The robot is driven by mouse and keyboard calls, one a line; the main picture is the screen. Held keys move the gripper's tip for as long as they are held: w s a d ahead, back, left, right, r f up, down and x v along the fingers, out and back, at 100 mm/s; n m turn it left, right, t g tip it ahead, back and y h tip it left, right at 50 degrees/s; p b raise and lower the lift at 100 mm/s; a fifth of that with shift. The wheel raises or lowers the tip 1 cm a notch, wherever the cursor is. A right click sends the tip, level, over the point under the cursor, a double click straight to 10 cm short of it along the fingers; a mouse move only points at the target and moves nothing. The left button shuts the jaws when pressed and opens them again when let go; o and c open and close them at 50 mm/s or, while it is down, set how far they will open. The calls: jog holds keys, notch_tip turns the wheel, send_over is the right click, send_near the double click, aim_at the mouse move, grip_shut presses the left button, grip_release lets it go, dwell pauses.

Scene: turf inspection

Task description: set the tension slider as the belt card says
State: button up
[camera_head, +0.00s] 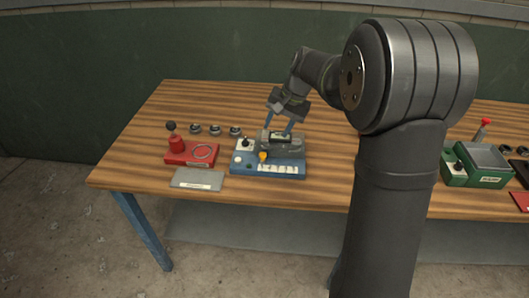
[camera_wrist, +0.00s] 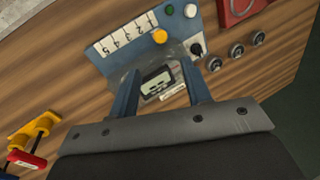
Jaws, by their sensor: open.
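The blue tension device (camera_head: 242,170) sits on the bench, and it also shows in the wrist view (camera_wrist: 150,58). An orange knob (camera_wrist: 159,36) stands at one end of its white numbered scale (camera_wrist: 125,35), in the head view the left end (camera_head: 262,155). My gripper (camera_head: 279,127) is above the device's back part. Its two fingers are apart, one on each side of a grey housing with a small display (camera_wrist: 157,82); whether they touch it I cannot tell. A grey plate (camera_head: 197,180) with an unreadable label lies left of the device; I cannot tell whether it is the belt card.
A red device (camera_head: 195,154) with a black-knobbed lever stands left of the blue one, with several round dials (camera_head: 214,130) behind. A green box (camera_head: 478,168) stands at the right. Bare bench (camera_head: 330,160) lies between. Yellow and red handles (camera_wrist: 30,140) show in the wrist view.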

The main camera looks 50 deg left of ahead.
aim_at(264, 154)
jog(key=x, duration=1.2)
jog(key=shift+a+f, duration=0.1)
jog(key=shift+f, duration=0.15)
grip_shut()
